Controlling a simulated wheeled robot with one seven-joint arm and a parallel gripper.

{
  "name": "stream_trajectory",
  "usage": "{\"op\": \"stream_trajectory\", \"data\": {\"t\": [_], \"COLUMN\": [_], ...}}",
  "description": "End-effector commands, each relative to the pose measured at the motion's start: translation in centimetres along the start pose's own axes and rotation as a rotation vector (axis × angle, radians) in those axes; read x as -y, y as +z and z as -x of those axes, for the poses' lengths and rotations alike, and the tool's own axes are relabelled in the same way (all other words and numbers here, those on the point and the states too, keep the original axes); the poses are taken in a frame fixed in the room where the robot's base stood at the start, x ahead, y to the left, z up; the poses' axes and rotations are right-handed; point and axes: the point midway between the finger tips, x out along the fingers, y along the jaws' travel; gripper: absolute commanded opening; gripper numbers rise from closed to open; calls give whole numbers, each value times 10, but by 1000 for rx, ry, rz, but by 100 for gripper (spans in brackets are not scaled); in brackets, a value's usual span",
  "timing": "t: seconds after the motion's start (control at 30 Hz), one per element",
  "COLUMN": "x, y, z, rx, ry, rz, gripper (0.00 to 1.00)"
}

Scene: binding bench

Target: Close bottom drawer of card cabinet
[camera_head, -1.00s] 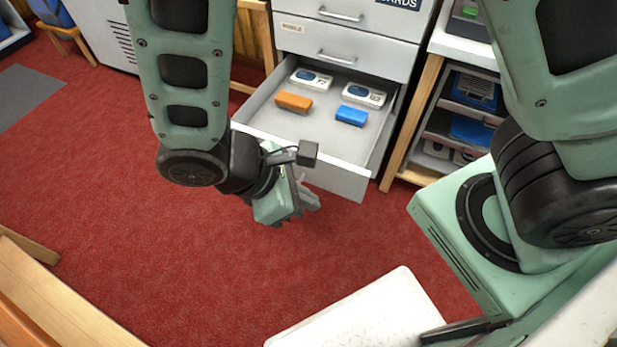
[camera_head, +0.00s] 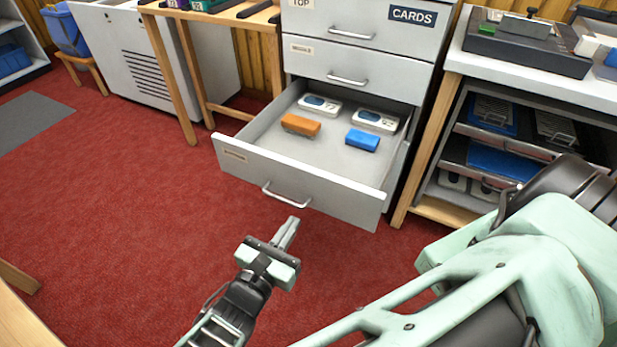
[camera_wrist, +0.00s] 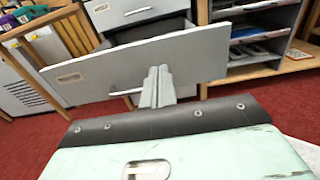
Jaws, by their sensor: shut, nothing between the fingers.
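The grey card cabinet (camera_head: 372,62) stands at the back, with its bottom drawer (camera_head: 237,172) pulled well out. The drawer holds an orange block (camera_head: 301,125), a blue block (camera_head: 362,140) and two white cases (camera_head: 375,121) with blue tops. Its front has a bar handle (camera_head: 286,196). My gripper (camera_head: 288,229) is shut and empty, in front of the drawer and pointing at its front near the handle. In the wrist view the shut fingers (camera_wrist: 157,84) overlap the drawer front (camera_wrist: 205,58) and hide part of the handle. I cannot tell whether they touch it.
The upper drawers (camera_head: 347,72) are shut. A shelf unit (camera_head: 455,185) with blue trays stands close to the right of the drawer. A wooden table (camera_head: 177,65) stands to the left. The red carpet (camera_head: 110,220) in front is open.

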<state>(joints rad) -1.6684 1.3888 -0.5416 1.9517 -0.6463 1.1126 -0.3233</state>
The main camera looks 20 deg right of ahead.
Motion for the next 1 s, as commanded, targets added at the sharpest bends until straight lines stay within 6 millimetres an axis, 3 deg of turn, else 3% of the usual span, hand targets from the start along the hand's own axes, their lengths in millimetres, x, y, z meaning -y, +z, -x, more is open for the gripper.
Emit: {"op": "stream_trajectory", "data": {"t": [0.3,0.5,0.7,1.0], "x": [1,2,1,1], "y": [-1,-1,-1,0], "z": [-66,-100,-117,-120], "rx": [3,1,-1,-3], "ry": [-5,-4,-3,-3], "rz": [1,0,0,0], "gripper": [0,0,0,0]}}
